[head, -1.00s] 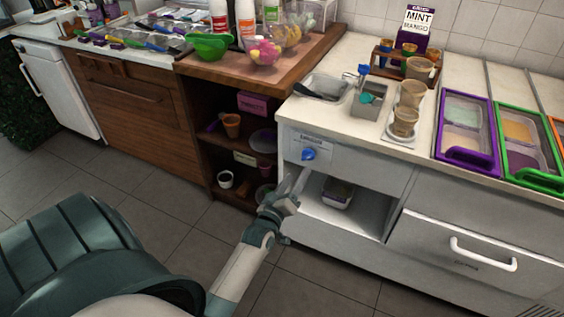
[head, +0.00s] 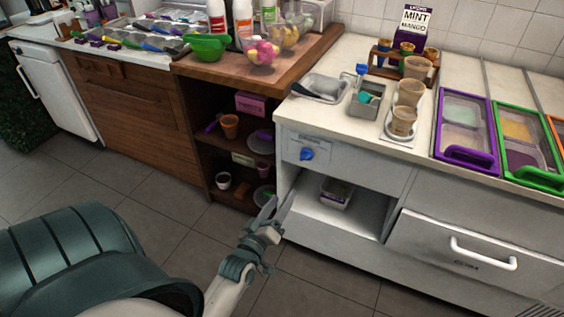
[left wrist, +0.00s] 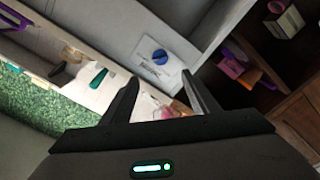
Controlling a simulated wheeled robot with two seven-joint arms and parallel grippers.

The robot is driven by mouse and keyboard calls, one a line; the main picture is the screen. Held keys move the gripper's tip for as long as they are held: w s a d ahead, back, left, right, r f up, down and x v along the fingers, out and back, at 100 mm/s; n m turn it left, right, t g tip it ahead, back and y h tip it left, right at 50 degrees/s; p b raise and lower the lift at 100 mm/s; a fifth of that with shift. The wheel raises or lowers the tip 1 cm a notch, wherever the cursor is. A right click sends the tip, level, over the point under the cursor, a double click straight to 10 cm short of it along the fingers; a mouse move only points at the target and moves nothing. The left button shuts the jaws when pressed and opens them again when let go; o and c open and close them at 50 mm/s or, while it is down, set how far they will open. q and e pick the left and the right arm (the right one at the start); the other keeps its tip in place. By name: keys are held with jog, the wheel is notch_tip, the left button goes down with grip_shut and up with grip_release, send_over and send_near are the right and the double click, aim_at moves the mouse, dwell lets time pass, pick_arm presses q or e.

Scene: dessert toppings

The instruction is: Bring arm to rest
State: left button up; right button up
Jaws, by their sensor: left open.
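My left gripper (head: 277,207) is open and empty in the head view. It is in front of the open compartment (head: 317,222) in the white counter, below the blue knob (head: 306,154). In the left wrist view my left gripper (left wrist: 164,86) shows its two dark fingers spread apart with nothing between them. The blue knob also shows there (left wrist: 159,57) on its white panel, beyond the fingers. My right gripper is not in either view.
A small container (head: 336,193) sits inside the compartment. Wooden shelves (head: 213,165) with cups stand to its left. A drawer with a white handle (head: 483,254) is at the right. Cups (head: 403,121) and lidded tubs (head: 464,126) stand on the counter. The grey floor (head: 170,220) is clear.

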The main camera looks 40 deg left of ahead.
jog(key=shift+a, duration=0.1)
pick_arm(q)
jog(key=s+d+f+m+g+h, duration=0.25)
jog(key=d+f, duration=0.25)
jog(key=f, duration=0.6)
jog(key=s+d+f+m+g+h, duration=0.15)
jog(key=d+f+m+g, duration=0.35)
jog(key=f, duration=0.6)
jog(key=s+d+f+m+g, duration=0.2)
jog(key=s+d+f+m, duration=0.1)
jog(key=s+f, duration=0.6)
jog(key=s+d+f+m+g+h+p, duration=0.1)
jog(key=s+d+f+m+g, duration=0.1)
jog(key=s+d+f, duration=0.3)
jog(key=shift+s+d+f+m+g, duration=0.35)
jog(key=shift+s+f+m, duration=0.4)
jog(key=shift+s+f, duration=1.6)
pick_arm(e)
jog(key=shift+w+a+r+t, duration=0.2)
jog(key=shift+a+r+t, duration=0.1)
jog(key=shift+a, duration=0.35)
pick_arm(q)
jog(key=shift+s+r, duration=0.25)
jog(key=shift+r, duration=0.05)
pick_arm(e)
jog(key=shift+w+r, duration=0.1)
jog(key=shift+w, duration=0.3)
